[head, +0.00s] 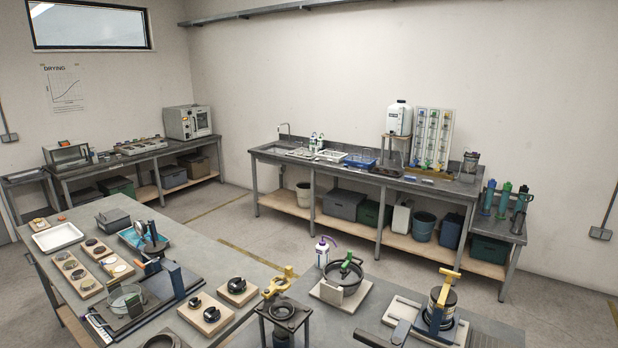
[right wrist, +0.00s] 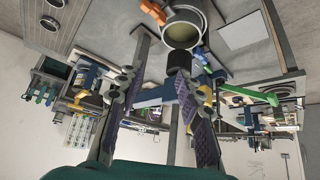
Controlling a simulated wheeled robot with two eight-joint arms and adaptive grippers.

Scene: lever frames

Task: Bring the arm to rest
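My right gripper (right wrist: 156,82) shows in the right wrist view, its two fingers with purple ridged pads standing well apart. No object is held between the pads; benches and room show through the gap. The wrist picture appears upside down, with the wall low in it. Neither gripper can be made out in the head view, and my left gripper shows in no view.
In the head view, the front bench holds a yellow-handled press (head: 281,307), a green-handled pot (head: 343,273) and a yellow-topped dark canister (head: 440,300). A side table (head: 230,262) carries trays and boards. A long sink bench (head: 345,172) lines the wall. Floor shows between them.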

